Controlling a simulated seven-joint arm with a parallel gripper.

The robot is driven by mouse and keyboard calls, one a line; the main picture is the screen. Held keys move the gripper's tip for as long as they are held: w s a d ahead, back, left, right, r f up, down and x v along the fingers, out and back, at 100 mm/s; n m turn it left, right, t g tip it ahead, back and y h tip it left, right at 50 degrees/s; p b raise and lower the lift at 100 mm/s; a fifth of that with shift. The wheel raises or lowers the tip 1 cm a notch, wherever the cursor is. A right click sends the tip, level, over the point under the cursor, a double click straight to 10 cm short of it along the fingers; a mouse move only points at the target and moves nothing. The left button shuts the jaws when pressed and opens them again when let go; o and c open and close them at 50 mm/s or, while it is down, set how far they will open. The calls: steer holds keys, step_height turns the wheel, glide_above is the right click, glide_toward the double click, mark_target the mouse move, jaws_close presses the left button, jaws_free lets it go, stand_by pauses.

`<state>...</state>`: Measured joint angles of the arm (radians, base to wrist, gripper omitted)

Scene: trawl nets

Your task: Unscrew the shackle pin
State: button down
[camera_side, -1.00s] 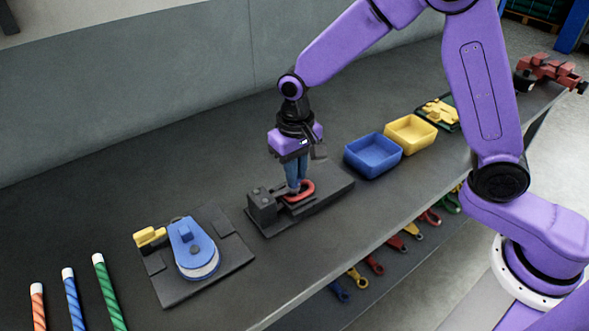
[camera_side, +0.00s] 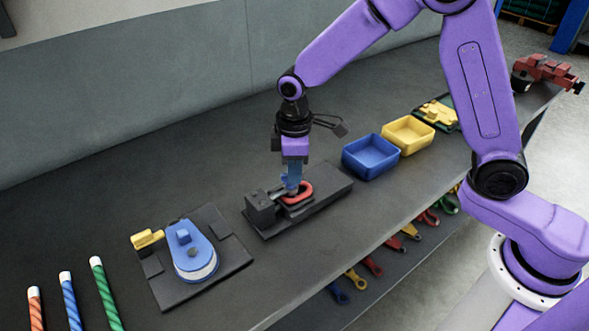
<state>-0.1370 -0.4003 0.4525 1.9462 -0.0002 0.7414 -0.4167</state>
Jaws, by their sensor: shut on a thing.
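The red shackle (camera_side: 301,193) lies in a dark fixture (camera_side: 325,199) with a black block (camera_side: 261,208) at its left end. My gripper (camera_side: 291,188) points straight down at the left side of the shackle. Its blue fingers are shut on the shackle pin, which is mostly hidden by the fingertips. A thin grey rod shows between the black block and the fingers; I cannot tell whether it is part of the pin.
A blue bin (camera_side: 370,157) and a yellow bin (camera_side: 408,136) stand to the right. A blue pulley block (camera_side: 190,250) sits on a dark plate at the left, with a yellow piece (camera_side: 147,239) beside it. Coloured ropes (camera_side: 106,290) lie at front left. The bench behind the fixture is clear.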

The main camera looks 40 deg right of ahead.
steer(key=n, duration=0.4)
steer(key=shift+d+f+n, duration=0.1)
steer(key=shift+d+n, duration=0.05)
steer(key=shift+n, duration=0.15)
steer(key=n, duration=0.3)
steer(key=shift+w+n, duration=0.2)
steer(key=shift+n, duration=0.1)
steer(key=n, duration=0.3)
steer(key=shift+w+n, duration=0.1)
steer(key=shift+n, duration=0.2)
steer(key=n, duration=0.3)
steer(key=shift+w+n, duration=0.1)
steer(key=shift+n, duration=0.2)
steer(key=n, duration=0.3)
steer(key=shift+a+n, duration=0.2)
steer(key=shift+n, duration=0.2)
steer(key=n, duration=0.4)
steer(key=shift+w+a, duration=0.1)
steer(key=shift+a, duration=0.05)
steer(key=n, duration=0.4)
steer(key=shift+a+n, duration=0.1)
steer(key=shift+n, duration=0.3)
steer(key=shift+a+n, duration=0.1)
steer(key=shift+n, duration=1.3)
